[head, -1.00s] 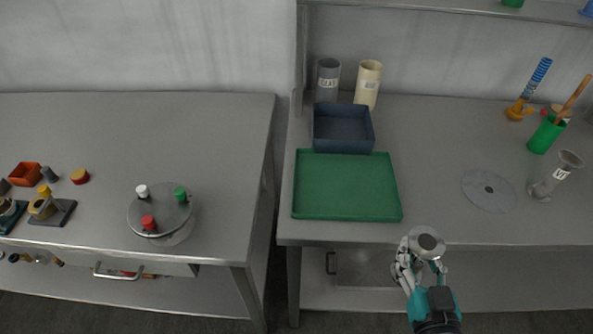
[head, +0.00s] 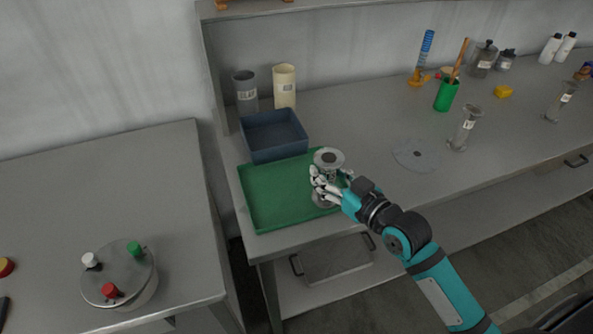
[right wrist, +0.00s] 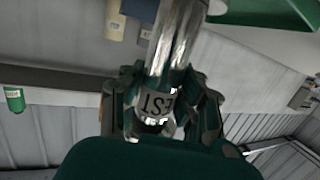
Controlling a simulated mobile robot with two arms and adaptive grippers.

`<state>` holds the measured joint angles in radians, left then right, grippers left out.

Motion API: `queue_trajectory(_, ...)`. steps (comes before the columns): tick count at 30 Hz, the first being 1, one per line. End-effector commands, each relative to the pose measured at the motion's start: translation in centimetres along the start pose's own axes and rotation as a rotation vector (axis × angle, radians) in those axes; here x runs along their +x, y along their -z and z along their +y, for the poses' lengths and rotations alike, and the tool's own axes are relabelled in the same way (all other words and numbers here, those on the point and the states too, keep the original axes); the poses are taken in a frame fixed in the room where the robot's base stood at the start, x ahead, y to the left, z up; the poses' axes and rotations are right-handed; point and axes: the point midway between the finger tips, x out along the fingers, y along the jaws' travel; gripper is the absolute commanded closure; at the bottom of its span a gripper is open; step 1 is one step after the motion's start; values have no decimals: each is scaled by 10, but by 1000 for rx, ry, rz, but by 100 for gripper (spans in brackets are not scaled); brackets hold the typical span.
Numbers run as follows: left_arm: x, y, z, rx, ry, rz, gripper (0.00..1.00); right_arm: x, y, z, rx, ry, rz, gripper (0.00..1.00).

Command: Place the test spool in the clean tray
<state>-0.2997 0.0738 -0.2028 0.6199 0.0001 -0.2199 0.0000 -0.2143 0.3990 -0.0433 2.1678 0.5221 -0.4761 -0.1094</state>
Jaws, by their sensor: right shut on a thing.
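The test spool (head: 328,158), a grey metal spool with round flanges, is upright over the right part of the green tray (head: 262,205). My right gripper (head: 328,184) is shut around its middle. In the right wrist view the shiny spool (right wrist: 178,45) stands between the fingers of my right gripper (right wrist: 165,108), with letters of a "TEST" label showing. I cannot tell whether its lower flange touches the tray. The rest of the tray is empty. No wording shows on the tray. My left gripper is not in view.
A blue-grey bin (head: 275,137) stands right behind the tray, with a grey cylinder (head: 246,92) and a cream cylinder (head: 285,86) behind it. A flat grey disc (head: 415,155) and another spool (head: 465,128) are to the right. A lidded pot (head: 118,275) stands on the left bench.

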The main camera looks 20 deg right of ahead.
Motion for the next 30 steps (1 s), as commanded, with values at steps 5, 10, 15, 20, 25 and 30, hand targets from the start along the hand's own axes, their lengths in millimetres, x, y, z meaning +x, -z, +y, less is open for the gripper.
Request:
queue_trajectory(5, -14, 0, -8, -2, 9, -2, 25, 44, 7, -18, 4, -1, 5, 100)
queue_trajectory(10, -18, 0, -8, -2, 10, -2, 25, 67, 5, -27, 1, -1, 2, 100)
queue_trajectory(15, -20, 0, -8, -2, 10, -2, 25, 73, -6, -29, 0, 0, -2, 100)
queue_trajectory(20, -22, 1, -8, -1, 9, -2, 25, 76, -27, -29, -1, -1, -1, 100)
queue_trajectory(25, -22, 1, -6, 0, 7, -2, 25, 76, -31, -29, -1, -1, 3, 100)
queue_trajectory(30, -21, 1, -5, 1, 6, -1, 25, 76, -32, -28, -1, -1, 2, 100)
